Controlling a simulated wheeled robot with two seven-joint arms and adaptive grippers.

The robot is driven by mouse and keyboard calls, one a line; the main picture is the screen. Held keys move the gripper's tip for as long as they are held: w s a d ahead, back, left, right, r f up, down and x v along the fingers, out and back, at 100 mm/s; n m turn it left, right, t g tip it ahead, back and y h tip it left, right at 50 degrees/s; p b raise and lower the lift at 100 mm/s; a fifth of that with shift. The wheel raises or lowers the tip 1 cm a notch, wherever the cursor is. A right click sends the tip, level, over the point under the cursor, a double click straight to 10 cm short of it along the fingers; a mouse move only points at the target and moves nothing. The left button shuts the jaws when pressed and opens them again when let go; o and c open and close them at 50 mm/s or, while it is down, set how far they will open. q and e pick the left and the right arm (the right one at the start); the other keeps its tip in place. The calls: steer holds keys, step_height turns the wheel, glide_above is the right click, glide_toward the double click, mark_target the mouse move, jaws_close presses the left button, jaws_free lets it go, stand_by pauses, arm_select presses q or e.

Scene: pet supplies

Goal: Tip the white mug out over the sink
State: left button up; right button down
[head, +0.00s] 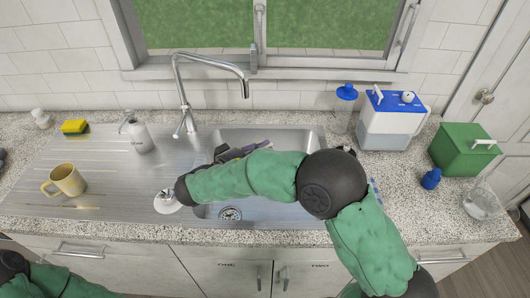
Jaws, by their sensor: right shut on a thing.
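A small white object (167,203), which looks like the white mug, shows at the left end of my right forearm. It is beside the left edge of the sink (313,137), over the ribbed drainboard. My right gripper (180,191) is shut on it. The arm hides much of the gripper and mug, and I cannot tell the mug's tilt or contents. The arm crosses the sink and hides part of the basin; the drain shows below it. Only a part of my left arm shows at the lower left, without its gripper.
A yellow mug (64,180), a white bottle (139,136) and a sponge (75,127) are left of the tap (184,95). A blue-and-white container (391,125), a green box (463,150) and a clear glass (484,202) stand at right. Dark items lie behind my forearm.

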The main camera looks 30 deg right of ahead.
steer(key=b, duration=0.1)
steer(key=a+h+b, duration=0.1)
steer(key=shift+s+f+h+b, duration=0.1)
steer(key=shift+f+h+b, duration=0.2)
steer(key=shift+f+b, duration=0.05)
steer(key=shift+a+r+t, duration=0.1)
steer(key=shift+a+t, duration=0.05)
steer(key=shift+t, duration=0.15)
steer(key=shift+r+h+p, duration=0.2)
steer(key=shift+h+p, duration=0.1)
steer(key=shift+p, duration=0.2)
steer(key=shift+s+a+f+h+p, duration=0.1)
steer(key=shift+a+h+p, duration=0.25)
steer(key=shift+p, duration=0.8)
steer(key=shift+f+b, duration=0.2)
steer(key=shift+b, duration=0.15)
steer(key=b, duration=0.3)
steer(key=shift+f+h, duration=0.25)
steer(key=shift+h, duration=0.1)
steer(key=b, duration=0.4)
steer(key=shift+a+h, duration=0.2)
steer(key=shift+h, duration=0.1)
arm_select(q)
step_height(320, 180, down, 9)
steer(key=b, duration=0.1)
arm_select(e)
steer(key=shift+s+r+t, duration=0.1)
steer(key=shift+r+t, duration=0.1)
steer(key=shift+t, duration=0.1)
steer(key=shift+r, duration=0.1)
